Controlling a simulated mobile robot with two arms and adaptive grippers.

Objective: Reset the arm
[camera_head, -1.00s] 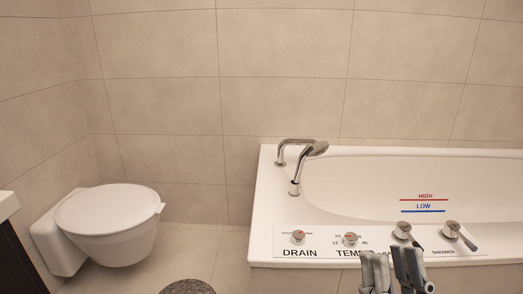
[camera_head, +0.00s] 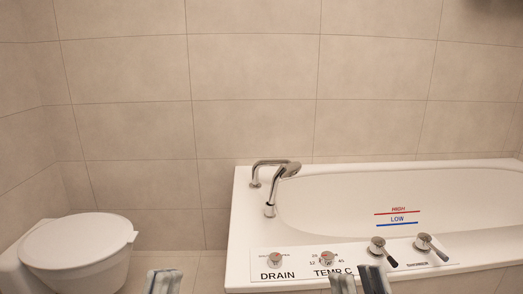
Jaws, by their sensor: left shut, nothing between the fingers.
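My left gripper (camera_head: 165,282) shows at the bottom edge of the head view, left of the bathtub. It is shut and empty; only its tip is in view. My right gripper (camera_head: 359,279) shows at the bottom edge, in front of the tub's control panel and just below the TEMP lettering. Its two fingers stand close together, and the lower part is cut off by the frame. I cannot tell whether it is open or shut, and I see nothing held in it. Both arms are outside the view.
The white bathtub (camera_head: 242,215) fills the right side, with a chrome faucet (camera_head: 270,196) and several knobs, including a drain knob (camera_head: 275,260) and a lever knob (camera_head: 424,242). A white toilet (camera_head: 78,243) stands at the left. Between them is bare floor against a tiled wall.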

